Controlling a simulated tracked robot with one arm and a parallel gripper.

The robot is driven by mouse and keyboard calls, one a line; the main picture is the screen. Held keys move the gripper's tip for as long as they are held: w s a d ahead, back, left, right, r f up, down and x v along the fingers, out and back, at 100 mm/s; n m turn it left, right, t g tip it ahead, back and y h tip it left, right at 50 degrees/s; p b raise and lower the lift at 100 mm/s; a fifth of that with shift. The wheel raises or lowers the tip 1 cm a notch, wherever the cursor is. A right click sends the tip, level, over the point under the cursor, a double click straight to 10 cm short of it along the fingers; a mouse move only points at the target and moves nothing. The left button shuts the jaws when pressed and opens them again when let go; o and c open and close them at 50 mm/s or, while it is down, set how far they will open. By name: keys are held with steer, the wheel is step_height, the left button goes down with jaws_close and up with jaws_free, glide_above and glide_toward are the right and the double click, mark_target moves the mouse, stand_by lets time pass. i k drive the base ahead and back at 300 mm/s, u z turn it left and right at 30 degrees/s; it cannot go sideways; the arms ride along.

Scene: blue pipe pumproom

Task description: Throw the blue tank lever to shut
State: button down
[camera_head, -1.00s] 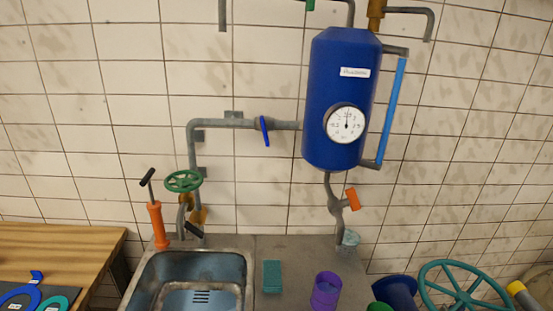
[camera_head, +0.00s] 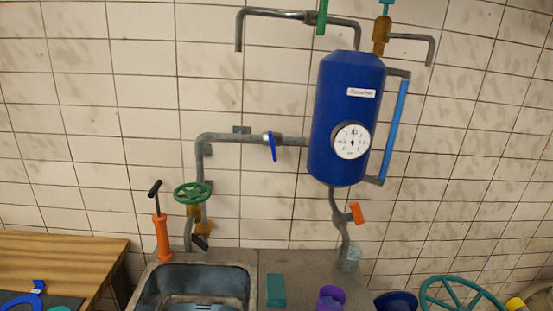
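The blue tank (camera_head: 340,105) hangs upright on the tiled wall, right of centre, with a round white gauge (camera_head: 351,140) on its front. A blue lever (camera_head: 272,146) sits on the grey pipe that enters the tank's left side. It hangs roughly straight down, across the pipe. An orange lever (camera_head: 357,213) is on the pipe under the tank, and a green lever (camera_head: 322,16) is on the upper pipe. My gripper is not in view, and nothing touches these levers.
Below are a steel sink (camera_head: 195,287), an orange hand pump (camera_head: 162,237), a green handwheel (camera_head: 192,192), a teal sponge (camera_head: 276,290), a purple cup (camera_head: 331,298) and a large teal wheel (camera_head: 460,294). A wooden table (camera_head: 60,262) stands at left. The space before the blue lever looks clear.

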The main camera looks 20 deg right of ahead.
mark_target(272, 143)
steer(key=z, duration=0.05)
steer(key=i, duration=1)
steer(key=u, duration=0.05)
